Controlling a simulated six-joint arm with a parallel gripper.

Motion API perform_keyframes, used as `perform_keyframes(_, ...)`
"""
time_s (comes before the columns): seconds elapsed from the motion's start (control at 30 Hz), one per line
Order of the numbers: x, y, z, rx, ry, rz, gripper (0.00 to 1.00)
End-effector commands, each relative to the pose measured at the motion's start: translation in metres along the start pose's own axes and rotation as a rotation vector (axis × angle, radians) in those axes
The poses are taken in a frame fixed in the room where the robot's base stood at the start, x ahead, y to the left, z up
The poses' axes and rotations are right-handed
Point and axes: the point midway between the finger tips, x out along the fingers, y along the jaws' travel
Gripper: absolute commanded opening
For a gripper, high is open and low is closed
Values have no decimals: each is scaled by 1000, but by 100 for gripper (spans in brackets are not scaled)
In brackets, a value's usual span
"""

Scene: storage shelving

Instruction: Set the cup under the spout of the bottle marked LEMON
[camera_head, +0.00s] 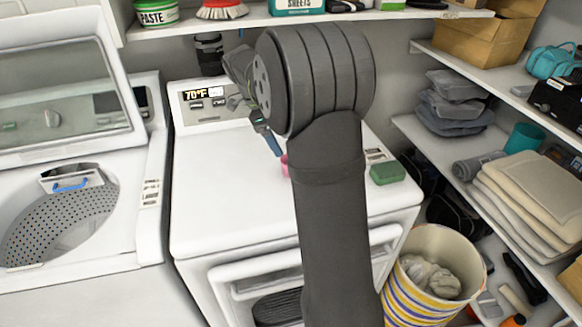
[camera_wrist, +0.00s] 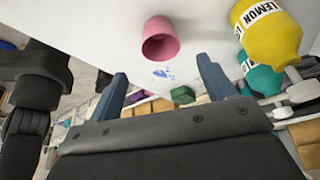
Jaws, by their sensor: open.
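The pink cup (camera_wrist: 160,45) is on the white machine top in the wrist view, its open mouth facing down the picture. Only a sliver of the cup (camera_head: 285,166) shows beside my arm in the head view. My gripper (camera_wrist: 164,82) is open and empty. Its two blue fingers point toward the cup, which lies beyond the tips, roughly between them and apart from both. In the head view my gripper (camera_head: 268,138) is mostly hidden behind my arm.
A teal bottle (camera_wrist: 263,78) is close to the yellow one. A green block (camera_head: 387,173) lies on the right of the white machine (camera_head: 230,210). An open washer (camera_head: 75,215) stands left, shelves with folded cloth right. The machine's front top is clear.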

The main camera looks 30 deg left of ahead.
Motion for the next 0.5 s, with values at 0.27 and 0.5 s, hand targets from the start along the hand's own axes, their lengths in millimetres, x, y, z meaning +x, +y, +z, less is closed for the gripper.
perform_keyframes(0.27, 34, 0, 0, -1, -1, 0, 76)
perform_keyframes(0.5, 61, 0, 0, -2, 1, 4, 76)
